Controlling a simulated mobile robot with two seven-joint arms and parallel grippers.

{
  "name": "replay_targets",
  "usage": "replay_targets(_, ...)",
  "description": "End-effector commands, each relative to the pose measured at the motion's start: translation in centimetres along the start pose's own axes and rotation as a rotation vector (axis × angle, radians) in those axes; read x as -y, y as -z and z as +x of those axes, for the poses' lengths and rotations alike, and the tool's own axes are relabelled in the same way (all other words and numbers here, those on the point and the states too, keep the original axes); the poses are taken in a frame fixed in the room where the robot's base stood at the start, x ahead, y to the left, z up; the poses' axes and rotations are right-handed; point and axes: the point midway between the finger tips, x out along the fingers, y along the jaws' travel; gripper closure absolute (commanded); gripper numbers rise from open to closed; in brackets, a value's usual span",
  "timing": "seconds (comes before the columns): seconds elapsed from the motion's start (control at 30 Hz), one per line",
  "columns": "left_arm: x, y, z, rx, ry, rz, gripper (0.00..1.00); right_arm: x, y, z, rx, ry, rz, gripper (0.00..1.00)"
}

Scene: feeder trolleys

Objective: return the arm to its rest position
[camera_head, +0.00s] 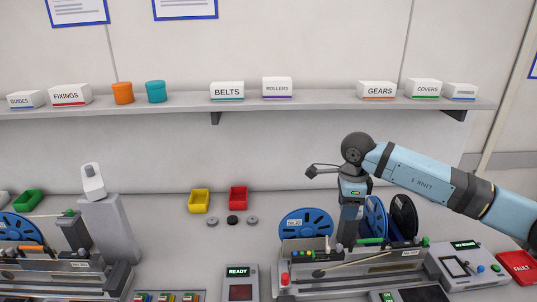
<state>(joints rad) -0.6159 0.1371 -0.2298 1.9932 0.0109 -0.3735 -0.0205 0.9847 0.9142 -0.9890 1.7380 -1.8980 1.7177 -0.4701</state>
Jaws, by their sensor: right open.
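My right arm comes in from the right edge, light blue with dark grey joints. Its wrist bends downward above the right feeder trolley (368,268). My right gripper (346,243) points down at the back edge of this trolley, close to the blue reels. It is open; its fingertips are small and partly hidden, and I see nothing held in it. My left arm and left gripper do not show.
Blue reels (306,224) and a black reel (404,216) stand around the gripper. A shelf (300,101) with labelled boxes runs above the arm. A control box (466,266) and red FAULT bin (519,267) are at right. Yellow (199,201) and red (238,197) bins sit left.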

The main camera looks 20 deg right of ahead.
Motion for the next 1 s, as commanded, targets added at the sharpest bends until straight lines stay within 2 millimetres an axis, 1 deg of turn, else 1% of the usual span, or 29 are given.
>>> replay_targets(0.07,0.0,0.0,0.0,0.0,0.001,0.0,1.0,-0.2,-0.3,0.2,0.009,-0.007,-0.002,0.53)
replay_targets(0.13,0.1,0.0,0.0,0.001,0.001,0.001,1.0,-1.0,-1.2,1.0,0.046,-0.032,-0.008,0.53)
replay_targets(0.17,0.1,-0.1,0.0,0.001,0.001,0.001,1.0,-1.6,-2.0,1.6,0.073,-0.052,-0.012,0.53)
replay_targets(0.23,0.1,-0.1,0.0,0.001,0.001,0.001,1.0,-3.5,-4.3,3.2,0.17,-0.117,-0.017,0.53)
replay_targets(0.27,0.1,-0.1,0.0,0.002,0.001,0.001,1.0,-4.7,-5.7,3.9,0.224,-0.157,-0.016,0.53)
replay_targets(0.33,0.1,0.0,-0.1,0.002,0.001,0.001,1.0,-8.1,-9.1,5.7,0.379,-0.273,0.003,0.53)
replay_targets(0.37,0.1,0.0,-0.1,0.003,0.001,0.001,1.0,-9.7,-10.7,6.2,0.455,-0.334,0.022,0.53)
replay_targets(0.4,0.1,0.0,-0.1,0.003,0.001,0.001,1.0,-11.8,-12.7,6.7,0.556,-0.417,0.055,0.53)
replay_targets(0.5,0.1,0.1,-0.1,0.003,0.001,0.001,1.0,-16.3,-16.7,6.9,0.791,-0.627,0.178,0.53)
replay_targets(0.57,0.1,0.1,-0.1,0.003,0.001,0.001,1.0,-18.4,-18.6,6.5,0.923,-0.756,0.28,0.53)
replay_targets(0.6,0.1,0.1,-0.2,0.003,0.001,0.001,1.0,-19.5,-19.5,6.2,1.004,-0.843,0.359,0.53)
replay_targets(0.67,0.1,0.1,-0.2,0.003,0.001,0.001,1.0,-20.7,-20.6,5.7,1.116,-0.973,0.493,0.53)
replay_targets(0.7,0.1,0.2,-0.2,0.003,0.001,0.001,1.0,-21.2,-21.0,5.4,1.184,-1.059,0.593,0.53)
replay_targets(0.77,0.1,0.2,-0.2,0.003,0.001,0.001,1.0,-21.5,-21.3,5.3,1.275,-1.184,0.76,0.53)
replay_targets(0.83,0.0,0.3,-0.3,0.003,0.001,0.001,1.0,-21.5,-21.1,5.6,1.36,-1.325,0.977,0.53)
replay_targets(0.87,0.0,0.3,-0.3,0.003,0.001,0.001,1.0,-21.4,-20.9,6.0,1.39,-1.383,1.077,0.53)
replay_targets(0.93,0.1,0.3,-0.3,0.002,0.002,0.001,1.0,-21.0,-19.9,7.4,1.44,-1.508,1.328,0.53)
replay_targets(0.97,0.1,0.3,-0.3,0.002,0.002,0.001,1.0,-20.9,-19.3,8.2,1.454,-1.56,1.442,0.53)
replay_targets(1.0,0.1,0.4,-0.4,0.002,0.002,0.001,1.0,-20.8,-18.4,9.5,1.463,-1.622,1.6,0.53)
